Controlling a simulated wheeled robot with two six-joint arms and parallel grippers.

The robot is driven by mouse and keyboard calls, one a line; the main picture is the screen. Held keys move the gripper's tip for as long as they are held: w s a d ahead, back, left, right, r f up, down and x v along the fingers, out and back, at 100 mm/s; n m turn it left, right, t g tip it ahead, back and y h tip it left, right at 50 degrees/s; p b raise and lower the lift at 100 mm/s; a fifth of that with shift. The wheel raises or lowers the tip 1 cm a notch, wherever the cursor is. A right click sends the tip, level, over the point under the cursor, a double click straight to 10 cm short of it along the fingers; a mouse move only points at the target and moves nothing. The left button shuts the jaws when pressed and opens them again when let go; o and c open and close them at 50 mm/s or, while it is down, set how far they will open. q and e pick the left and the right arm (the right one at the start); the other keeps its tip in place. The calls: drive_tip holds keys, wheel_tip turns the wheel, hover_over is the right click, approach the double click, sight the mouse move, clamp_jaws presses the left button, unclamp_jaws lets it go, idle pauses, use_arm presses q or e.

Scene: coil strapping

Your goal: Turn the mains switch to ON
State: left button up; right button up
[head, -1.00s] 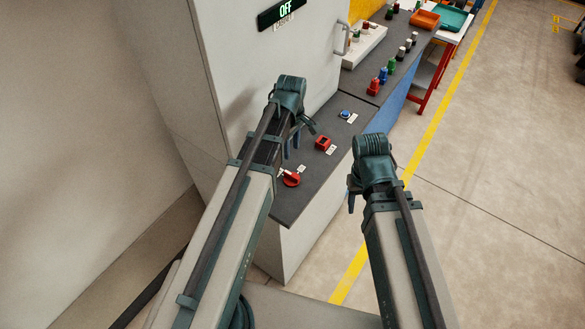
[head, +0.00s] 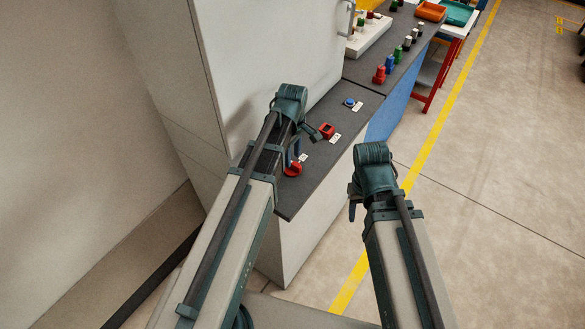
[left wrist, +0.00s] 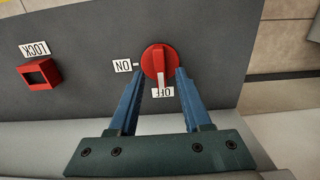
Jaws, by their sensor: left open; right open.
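The mains switch is a round red knob (left wrist: 158,60) on the dark panel top. In the left wrist view its white pointer mark lies toward the OFF label (left wrist: 163,91), and the ON label (left wrist: 123,66) is to its left. In the head view the knob (head: 293,170) is partly hidden by my left gripper (head: 294,158). My left gripper (left wrist: 159,74) is open, its blue fingertips on either side of the knob's near half. I cannot tell whether they touch it. My right gripper (head: 353,208) is open and empty, off the panel's right side.
A red square LOCK part (left wrist: 39,74) sits left of the knob in the wrist view; it also shows in the head view (head: 327,130). A blue button (head: 349,102) is farther back. A tall pale cabinet (head: 265,50) stands behind.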

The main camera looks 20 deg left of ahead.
use_arm(q)
drive_tip(key=shift+f+b, duration=0.95)
drive_tip(key=shift+f, duration=0.5)
use_arm(e)
wheel_tip(320, 180, down, 3)
drive_tip(key=shift+r, duration=0.1)
use_arm(q)
clamp_jaws()
